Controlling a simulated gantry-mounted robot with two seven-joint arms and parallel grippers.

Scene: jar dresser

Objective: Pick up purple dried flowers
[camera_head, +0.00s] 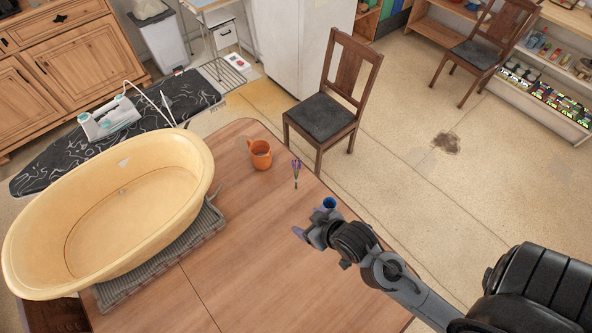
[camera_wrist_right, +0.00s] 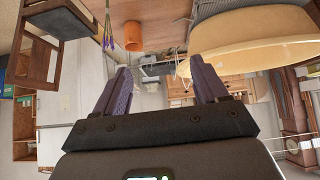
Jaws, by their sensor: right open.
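The purple dried flowers (camera_head: 296,172) are a thin small bunch with purple tips and green stems, on the wooden table near its far right edge. In the right wrist view, which is upside down, the flowers (camera_wrist_right: 108,36) show at the top, left of the orange mug. My right gripper (camera_head: 311,222) is nearer than the flowers and slightly right of them in the head view, apart from them. In the wrist view the right gripper (camera_wrist_right: 160,72) has its two fingers spread with nothing between them. My left gripper is in neither view.
An orange mug (camera_head: 260,155) stands left of the flowers. A large yellow tub (camera_head: 130,205) sits on a grey striped mat (camera_head: 165,255) at the table's left. A small blue object (camera_head: 329,203) shows beside my right gripper. A chair (camera_head: 325,115) stands beyond the table edge.

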